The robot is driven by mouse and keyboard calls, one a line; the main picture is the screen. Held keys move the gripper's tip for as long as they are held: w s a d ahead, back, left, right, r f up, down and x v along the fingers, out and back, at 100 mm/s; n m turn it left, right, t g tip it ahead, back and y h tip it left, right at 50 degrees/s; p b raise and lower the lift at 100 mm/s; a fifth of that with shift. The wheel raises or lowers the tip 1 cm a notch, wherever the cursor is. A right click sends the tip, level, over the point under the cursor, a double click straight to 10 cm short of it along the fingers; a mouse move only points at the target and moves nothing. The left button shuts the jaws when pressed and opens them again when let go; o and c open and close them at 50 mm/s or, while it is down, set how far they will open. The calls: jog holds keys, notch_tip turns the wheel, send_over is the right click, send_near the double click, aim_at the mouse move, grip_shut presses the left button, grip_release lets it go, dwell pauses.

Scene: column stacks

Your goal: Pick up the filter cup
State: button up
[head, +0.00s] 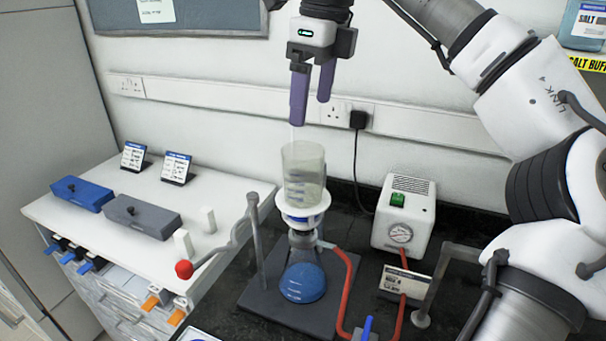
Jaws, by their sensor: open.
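The filter cup (304,177) is a clear, graduated cylinder standing upright in the white holder (302,215) on top of a flask with blue liquid (303,282). My gripper (311,112) is open and points down above the cup, with its purple fingers apart. The fingertips look higher than the cup's rim and nothing shows between them. How far they are from the cup in depth I cannot tell.
A stand with a red-knobbed lever (184,269) rises left of the flask. A red hose (346,290) runs from the flask's right. A white pump (403,215) stands to the right. Blue (82,193) and grey boxes (143,215) lie on the white bench at left.

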aim_at(302, 174)
jog(key=f, duration=0.5)
jog(key=a+f, duration=0.1)
jog(key=f, duration=0.2)
jog(key=shift+a+f+p, duration=0.2)
jog(key=shift+f+p, duration=0.25)
jog(key=shift+f, duration=0.95)
jog(key=shift+a+f+p, duration=0.15)
jog(key=shift+f+p, duration=0.3)
jog(key=shift+f, duration=0.9)
jog(key=c, duration=1.1)
